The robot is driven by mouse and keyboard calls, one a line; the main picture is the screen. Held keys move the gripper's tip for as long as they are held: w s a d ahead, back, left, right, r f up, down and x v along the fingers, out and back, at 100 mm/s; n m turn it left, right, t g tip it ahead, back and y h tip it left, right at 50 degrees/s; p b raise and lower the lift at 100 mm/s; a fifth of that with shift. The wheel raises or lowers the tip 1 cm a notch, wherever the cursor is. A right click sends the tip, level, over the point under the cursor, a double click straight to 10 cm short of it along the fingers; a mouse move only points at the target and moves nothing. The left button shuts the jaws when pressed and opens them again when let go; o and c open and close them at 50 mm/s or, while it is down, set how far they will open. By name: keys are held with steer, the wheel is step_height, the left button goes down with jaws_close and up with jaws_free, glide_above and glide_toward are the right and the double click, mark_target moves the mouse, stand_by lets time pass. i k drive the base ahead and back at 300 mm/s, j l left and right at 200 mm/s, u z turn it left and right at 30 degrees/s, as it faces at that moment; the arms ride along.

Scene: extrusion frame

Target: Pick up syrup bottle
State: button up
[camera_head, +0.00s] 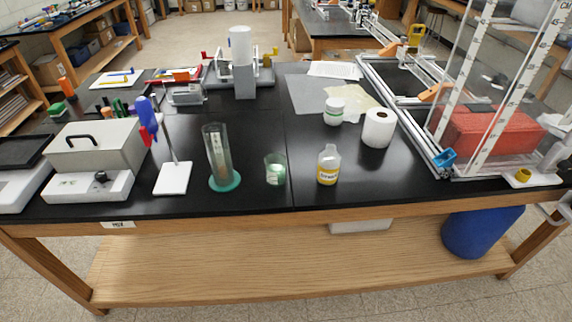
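A small clear bottle with a yellow label (328,166) stands upright near the front edge of the black bench top. I take it for the syrup bottle; the label text is too small to read surely. A clear beaker with pale green print (275,169) stands to its left, apart from it. A white roll (378,128) stands behind it to the right, and a white jar with a green label (334,111) stands behind it. My gripper is not in this view.
A tall cylinder on a green base (221,160) and a stand with a white base (173,178) are further left. The metal extrusion frame (408,117) with clear panels blocks the right side. Bare black bench top (300,196) lies before the bottle.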

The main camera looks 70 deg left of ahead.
mark_target(329, 160)
steer(key=u, duration=2.15)
